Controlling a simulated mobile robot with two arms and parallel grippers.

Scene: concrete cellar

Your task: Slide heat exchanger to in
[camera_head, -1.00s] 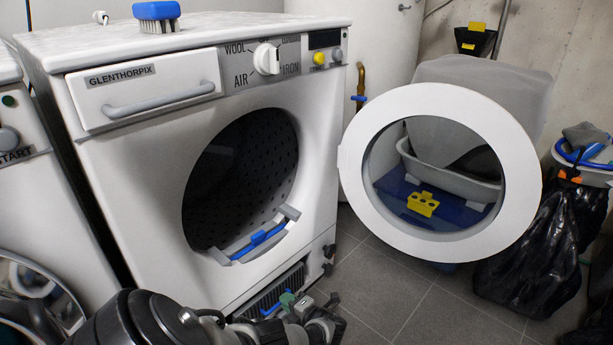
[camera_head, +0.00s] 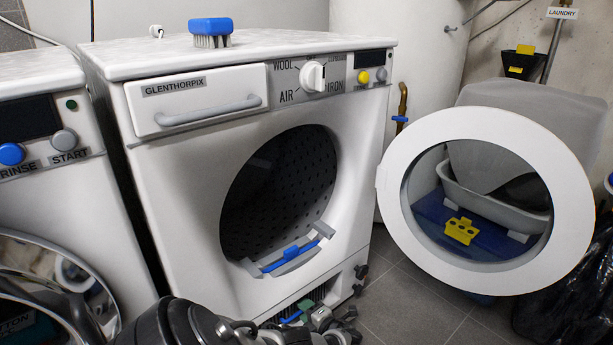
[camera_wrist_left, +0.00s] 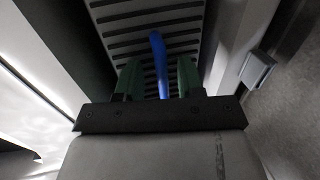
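The heat exchanger (camera_wrist_left: 150,22) is a grey slatted unit with a blue handle (camera_wrist_left: 160,60). It sits in the low opening at the dryer's (camera_head: 180,215) bottom front; in the head view only a dark ribbed strip of it (camera_head: 317,293) shows behind my arm. My left gripper (camera_wrist_left: 159,80) reaches down to it, one green finger on each side of the blue handle, with gaps visible between. In the head view the left gripper (camera_head: 305,316) is low at the dryer's base, partly hidden by my arm. How far the unit sits inside is hidden. My right gripper is not in view.
The dryer's round door (camera_head: 408,250) stands open to the right. A washing machine (camera_head: 110,225) stands close on the left. A black bag (camera_head: 560,305) lies at the right; grey floor tiles (camera_head: 420,310) are clear in between.

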